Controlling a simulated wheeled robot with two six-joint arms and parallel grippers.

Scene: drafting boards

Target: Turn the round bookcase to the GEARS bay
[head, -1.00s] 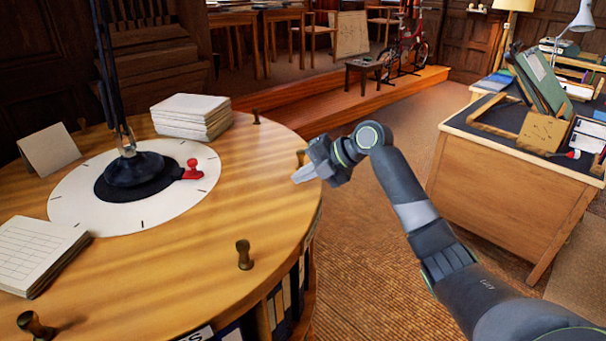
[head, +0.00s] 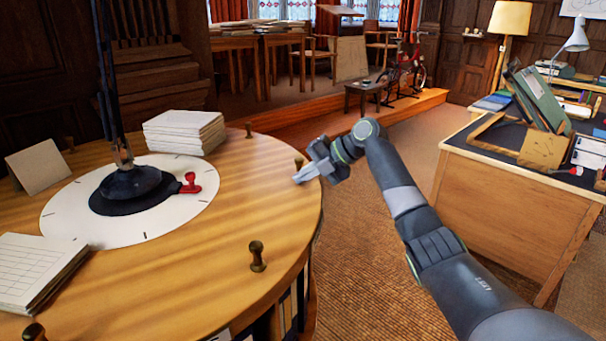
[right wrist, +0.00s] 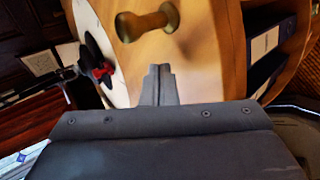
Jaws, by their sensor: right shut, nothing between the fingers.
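The round bookcase (head: 190,262) has a wooden top with short turned pegs around its rim. A white dial with tick marks (head: 75,230) lies around its dark centre, with a red pointer-like piece (head: 190,183) at the dark disc's right. My right gripper (head: 298,179) is shut and empty at the top's right rim, just on the near side of a peg (head: 298,163); contact is unclear. In the right wrist view the shut fingers (right wrist: 158,72) point at the rim, beside a large peg (right wrist: 147,22). The bay labels cannot be read. My left gripper is out of view.
On the top are a paper stack (head: 184,132), a gridded pad (head: 35,270), a folded card (head: 38,167), a near peg (head: 257,256) and a dark central post. A desk (head: 510,205) stands at right. Carpet between is open, around my right arm.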

